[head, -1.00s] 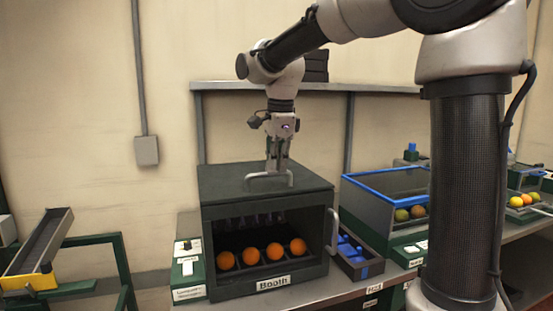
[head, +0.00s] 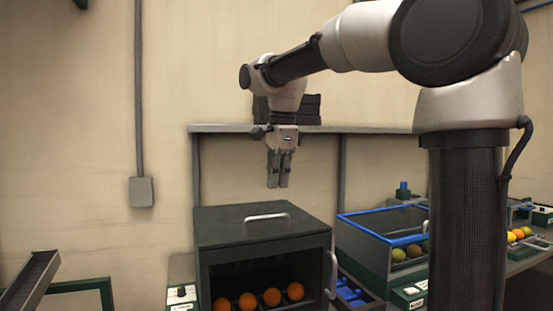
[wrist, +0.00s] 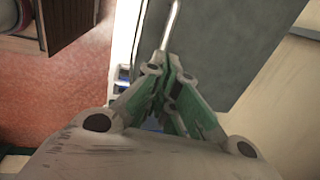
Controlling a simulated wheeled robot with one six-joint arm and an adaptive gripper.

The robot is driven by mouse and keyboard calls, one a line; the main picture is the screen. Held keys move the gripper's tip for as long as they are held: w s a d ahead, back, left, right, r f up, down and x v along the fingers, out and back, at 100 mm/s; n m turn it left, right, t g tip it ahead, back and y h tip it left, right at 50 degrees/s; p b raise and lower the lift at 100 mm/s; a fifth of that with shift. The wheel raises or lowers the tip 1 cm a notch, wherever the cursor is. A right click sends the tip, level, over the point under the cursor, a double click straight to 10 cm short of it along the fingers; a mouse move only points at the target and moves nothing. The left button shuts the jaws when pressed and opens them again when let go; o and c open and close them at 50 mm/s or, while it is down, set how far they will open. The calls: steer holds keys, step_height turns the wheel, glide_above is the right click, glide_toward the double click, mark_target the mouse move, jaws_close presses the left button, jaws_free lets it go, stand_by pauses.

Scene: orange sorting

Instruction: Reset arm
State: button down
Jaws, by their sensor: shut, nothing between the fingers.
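My gripper (head: 279,186) hangs fingers down in the head view, a little above the dark booth (head: 225,228). Its fingers are together with nothing between them. The booth's top handle (head: 267,217) is below the gripper, with a gap between them. In the wrist view the closed green-grey fingers (wrist: 170,75) point past the dark lid of the booth (wrist: 215,45). Several oranges (head: 272,296) sit in a row inside the booth's open front.
A blue-rimmed clear bin (head: 387,213) with fruit stands right of the booth. A dark tray with blue items (head: 350,291) lies between them. A shelf (head: 360,130) runs along the wall behind the gripper. The air left of the gripper is clear.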

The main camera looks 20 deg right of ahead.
step_height(320, 180, up, 6)
steer(key=s, duration=0.1)
steer(key=s+d+f+n, duration=0.3)
steer(key=s+f+n, duration=0.2)
steer(key=f+n, duration=0.8)
steer(key=s+d+f+n+t, duration=0.1)
steer(key=s+d+f+n, duration=0.1)
steer(key=s, duration=0.7)
steer(key=s+d+f+n+t, duration=0.1)
steer(key=s+d+f+n, duration=0.2)
steer(key=s, duration=0.6)
steer(key=shift+d+f, duration=1.3)
steer(key=shift+f, duration=0.15)
